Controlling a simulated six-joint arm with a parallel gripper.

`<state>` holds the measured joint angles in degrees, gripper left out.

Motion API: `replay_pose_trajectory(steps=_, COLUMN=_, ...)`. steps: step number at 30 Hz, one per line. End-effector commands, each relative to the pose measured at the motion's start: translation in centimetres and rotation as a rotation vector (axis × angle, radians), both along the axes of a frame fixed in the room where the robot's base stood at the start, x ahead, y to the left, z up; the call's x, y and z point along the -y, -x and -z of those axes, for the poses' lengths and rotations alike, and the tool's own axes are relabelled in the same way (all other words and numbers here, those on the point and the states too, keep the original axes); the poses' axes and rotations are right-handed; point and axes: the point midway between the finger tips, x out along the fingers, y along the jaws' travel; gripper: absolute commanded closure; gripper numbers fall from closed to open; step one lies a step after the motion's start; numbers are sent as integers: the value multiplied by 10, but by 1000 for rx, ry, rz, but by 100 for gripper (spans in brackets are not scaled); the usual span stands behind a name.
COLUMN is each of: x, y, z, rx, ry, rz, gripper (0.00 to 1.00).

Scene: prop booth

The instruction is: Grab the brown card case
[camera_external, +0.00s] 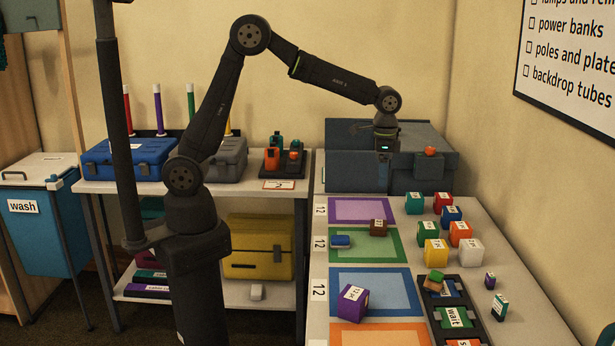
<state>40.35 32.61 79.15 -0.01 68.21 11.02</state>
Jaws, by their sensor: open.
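A small brown box with a pale label (378,227), which looks like the brown card case, lies at the upper edge of the green mat (340,257), near the purple mat (339,204). My gripper (384,158) hangs pointing down in front of the large grey case at the back. It is apart from the brown box, above and beyond it in the picture. The gripper is open; its fingers are small and dark against the grey case, and I see nothing held.
A blue item (341,241) lies left of the brown box on the green mat. Several coloured labelled boxes stand to the right, including a red one (443,203). A purple box (352,302) stands on the blue mat (400,283). The grey case (345,170) blocks the back.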

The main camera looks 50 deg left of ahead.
Motion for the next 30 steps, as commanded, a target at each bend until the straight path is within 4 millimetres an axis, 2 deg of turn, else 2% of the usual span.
replay_pose_trajectory(steps=5, x=0, y=1, z=15, rx=-3, ry=-3, rz=35, gripper=27)
replay_pose_trajectory(steps=18, x=-1, y=0, z=106, rx=-3, ry=-3, rz=31, gripper=27)
replay_pose_trajectory(steps=30, x=-2, y=-2, z=136, rx=-3, ry=-2, rz=30, gripper=27)
